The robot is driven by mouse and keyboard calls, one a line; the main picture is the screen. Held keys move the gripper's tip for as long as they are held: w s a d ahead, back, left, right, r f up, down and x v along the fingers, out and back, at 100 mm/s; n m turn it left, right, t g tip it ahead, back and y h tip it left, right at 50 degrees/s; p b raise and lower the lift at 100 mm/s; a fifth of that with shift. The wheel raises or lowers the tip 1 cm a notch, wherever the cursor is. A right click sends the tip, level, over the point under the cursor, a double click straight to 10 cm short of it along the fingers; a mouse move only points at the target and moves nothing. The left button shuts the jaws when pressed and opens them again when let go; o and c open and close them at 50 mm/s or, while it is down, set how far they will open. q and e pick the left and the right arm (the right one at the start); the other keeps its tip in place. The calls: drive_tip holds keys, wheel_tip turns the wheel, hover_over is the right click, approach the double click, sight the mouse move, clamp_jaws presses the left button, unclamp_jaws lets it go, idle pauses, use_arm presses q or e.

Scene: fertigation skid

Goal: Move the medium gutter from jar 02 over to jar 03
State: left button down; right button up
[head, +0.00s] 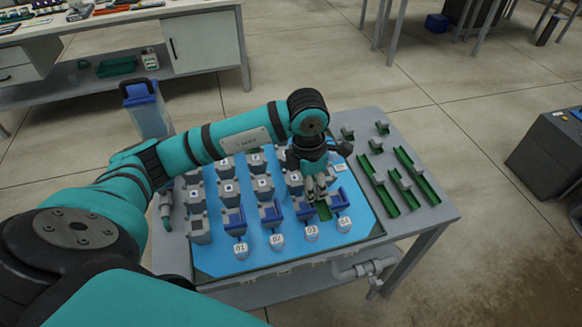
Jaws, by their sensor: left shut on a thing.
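My left gripper (316,193) reaches down over the right front of the blue tray. Jar 02 (277,242) and jar 01 (240,251) stand to the left along the front edge, white with number labels. My right gripper is not in view.
Grey blocks (198,230) and blue holders (234,221) stand in rows on the blue tray (215,262). Several green gutters (378,188) with grey clips lie on the grey table (440,208) at right. A blue-lidded container (146,108) stands behind left.

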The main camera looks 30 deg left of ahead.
use_arm(q)
drive_tip(key=w+a, duration=0.2)
drive_tip(key=a, duration=0.1)
drive_tip(key=w+a+p, duration=0.1)
drive_tip(key=a, duration=0.2)
drive_tip(key=w+a+f+p, duration=0.1)
drive_tip(key=w+a, duration=0.1)
drive_tip(key=a, duration=0.1)
drive_tip(key=shift+w+a, duration=0.3)
drive_tip(key=shift+a, duration=0.15)
wheel_tip(320, 180, down, 3)
drive_tip(key=shift+r+p, duration=0.1)
drive_tip(key=shift+p, duration=0.6)
drive_tip(key=shift+f, duration=0.35)
drive_tip(key=shift+f, duration=0.1)
drive_tip(key=shift+f+b, duration=0.2)
drive_tip(key=shift+b, duration=0.1)
drive_tip(key=c, duration=1)
unclamp_jaws()
drive_tip(key=shift+o, duration=0.2)
